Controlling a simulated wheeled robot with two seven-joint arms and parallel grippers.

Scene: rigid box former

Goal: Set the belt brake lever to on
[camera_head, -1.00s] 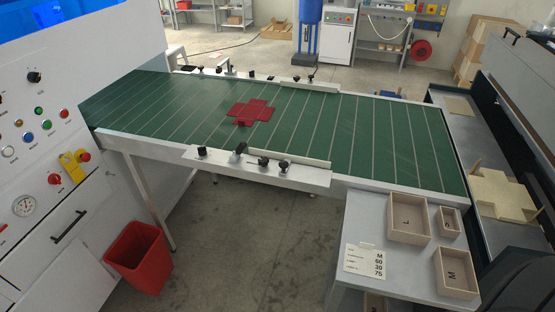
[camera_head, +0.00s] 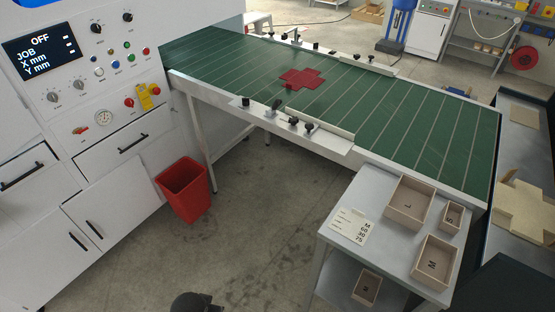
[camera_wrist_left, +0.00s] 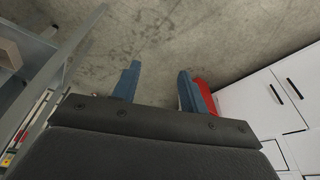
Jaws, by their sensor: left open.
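I cannot tell for certain which part is the belt brake lever. A small dark tilted lever (camera_head: 272,107) stands among black knobs on the near rail of the green belt (camera_head: 390,118). No on or off label is readable at either. In the left wrist view my left gripper (camera_wrist_left: 157,88) is open and empty, its two blue-grey fingers apart over bare floor. It is not near the belt or the panel. My right gripper is not in view.
A red cross-shaped blank (camera_head: 302,78) lies on the belt. A red bin (camera_head: 184,190) stands on the floor beside the cabinet. A grey table (camera_head: 335,200) at right holds open boxes (camera_head: 408,203) and a card (camera_head: 351,226). The floor between is clear.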

